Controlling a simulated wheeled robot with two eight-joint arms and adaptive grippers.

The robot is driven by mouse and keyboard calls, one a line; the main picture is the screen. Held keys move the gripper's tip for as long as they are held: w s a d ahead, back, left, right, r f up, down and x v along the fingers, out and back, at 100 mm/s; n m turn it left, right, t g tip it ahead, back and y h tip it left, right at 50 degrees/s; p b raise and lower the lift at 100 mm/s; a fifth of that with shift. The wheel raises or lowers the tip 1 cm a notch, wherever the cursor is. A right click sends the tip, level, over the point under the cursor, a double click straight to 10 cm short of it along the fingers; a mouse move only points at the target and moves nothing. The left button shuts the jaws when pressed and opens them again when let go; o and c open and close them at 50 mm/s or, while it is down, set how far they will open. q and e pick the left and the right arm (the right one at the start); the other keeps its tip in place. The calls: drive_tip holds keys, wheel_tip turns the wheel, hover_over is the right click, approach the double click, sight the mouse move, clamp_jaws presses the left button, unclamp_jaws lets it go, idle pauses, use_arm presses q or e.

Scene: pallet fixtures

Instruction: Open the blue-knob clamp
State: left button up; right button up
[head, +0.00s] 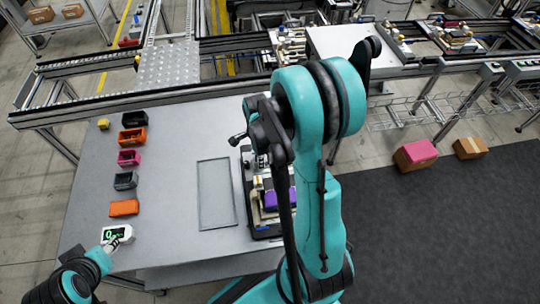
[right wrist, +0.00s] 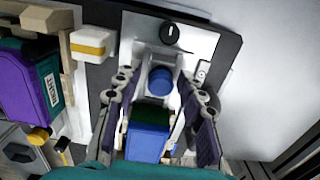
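In the right wrist view, a round blue knob (right wrist: 160,80) sits on a grey clamp body (right wrist: 158,58). My right gripper (right wrist: 158,92) is open, with one finger on each side of the knob and visible gaps between. A green and blue block (right wrist: 147,138) lies below the knob, between the fingers. In the head view, my right arm covers part of the pallet fixture (head: 266,233) and hides the knob and gripper. My left gripper (head: 109,244) is at the table's left front, close to a white device with a green display (head: 122,231); its finger opening is unclear.
A purple block marked RIGHT (right wrist: 28,85), a yellow-white block (right wrist: 93,43) and a black dial (right wrist: 171,32) surround the clamp. Several small bins, including a pink one (head: 129,158), line the grey table's (head: 175,215) left side. An empty outlined rectangle (head: 216,192) lies beside the fixture.

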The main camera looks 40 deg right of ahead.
drive_tip(key=shift+r+p, duration=2.95)
drive_tip(key=shift+r, duration=1.1)
drive_tip(key=shift+a+n+b, duration=0.25)
drive_tip(key=shift+n+b, duration=0.1)
drive_tip(key=shift+n, duration=0.05)
drive_tip(key=s+a+r+n+t+b, duration=0.1)
drive_tip(key=s+a+n+t+b, duration=0.2)
drive_tip(key=a+n+b, duration=0.3)
drive_tip(key=s+a+r+n+t+b, duration=0.1)
drive_tip(key=s+a+n+t+b, duration=0.2)
drive_tip(key=n, duration=1.4)
drive_tip(key=a+t+b, duration=0.1)
drive_tip(key=a+b, duration=0.2)
drive_tip(key=a, duration=0.1)
drive_tip(key=shift+s+a+r, duration=0.25)
drive_tip(key=shift+r, duration=0.1)
